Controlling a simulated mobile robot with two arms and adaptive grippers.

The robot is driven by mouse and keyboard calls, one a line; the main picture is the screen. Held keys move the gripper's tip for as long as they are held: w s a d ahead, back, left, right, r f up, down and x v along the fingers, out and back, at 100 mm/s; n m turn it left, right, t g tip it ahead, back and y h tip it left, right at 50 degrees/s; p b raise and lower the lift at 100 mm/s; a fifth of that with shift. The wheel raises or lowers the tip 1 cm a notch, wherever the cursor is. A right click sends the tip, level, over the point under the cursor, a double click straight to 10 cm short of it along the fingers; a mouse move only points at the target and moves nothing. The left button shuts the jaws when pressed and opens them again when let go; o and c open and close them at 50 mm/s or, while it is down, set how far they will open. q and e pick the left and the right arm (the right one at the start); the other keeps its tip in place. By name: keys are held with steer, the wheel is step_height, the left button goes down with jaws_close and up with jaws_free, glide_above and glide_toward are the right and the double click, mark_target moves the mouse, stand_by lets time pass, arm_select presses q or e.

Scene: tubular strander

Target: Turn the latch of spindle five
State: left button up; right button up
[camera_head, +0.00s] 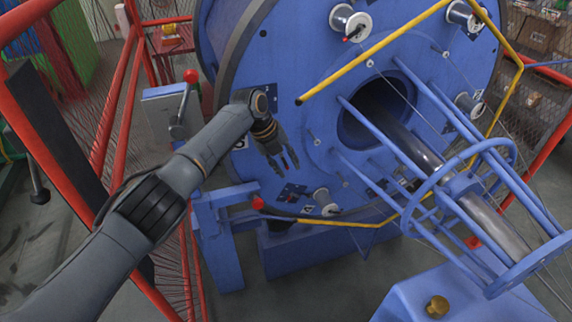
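The big blue strander disc (300,75) fills the upper middle of the head view. White-flanged spindles sit around it: one at the top (350,22), one at the upper right (465,14), one at the right (468,103) and one at the bottom (325,202). The small number plates are too small to read surely, so I cannot tell which is spindle five. A small red-tipped part shows on the top spindle. My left gripper (283,166) is open and empty, in front of the disc's lower left, above the bottom spindle. My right gripper is out of view.
Yellow bent rods (375,49) cross in front of the disc. A blue tubular frame (445,165) juts out toward the lower right. A red-knobbed lever (191,76) stands beside my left arm. Red fence bars (118,95) line the left. Grey floor is open at the lower middle.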

arm_select(q)
steer(key=v, duration=1.2)
